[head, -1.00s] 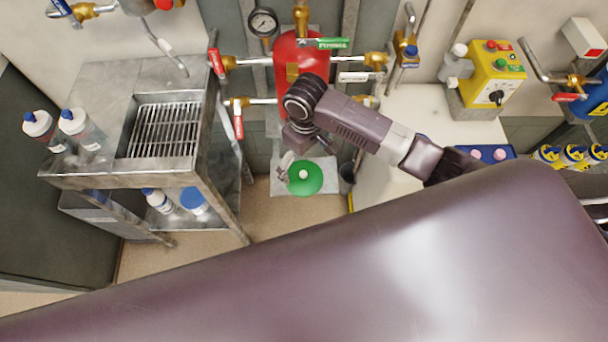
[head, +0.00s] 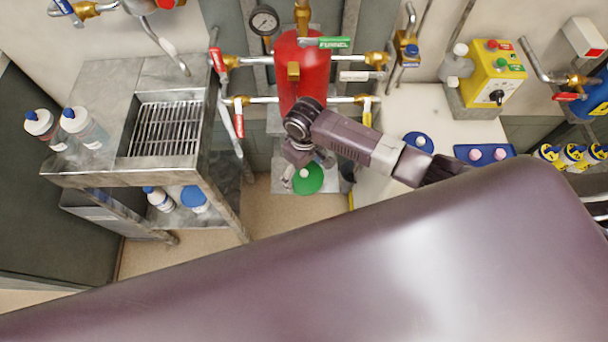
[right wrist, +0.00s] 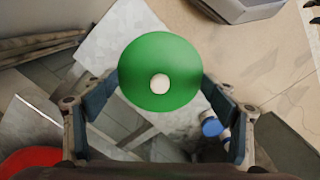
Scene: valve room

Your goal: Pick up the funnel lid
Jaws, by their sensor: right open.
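The green round funnel lid (head: 311,182) with a white knob is low in front of the red tank, above a grey plate. My right gripper (head: 305,167) is over it and hides part of it. In the right wrist view, the lid (right wrist: 160,55) is face-on with its knob near the middle. The open right gripper (right wrist: 160,88) has one finger on each side of the lid's lower half. The fingertips look close to the rim; I cannot tell whether they touch it. My left gripper is not in view.
The red tank (head: 311,70) with brass valves and a green "FUNNEL" tag stands behind my right arm. A metal cart (head: 105,130) with bottles is at left. A white counter (head: 440,125) with a blue round item (head: 418,141) is at right.

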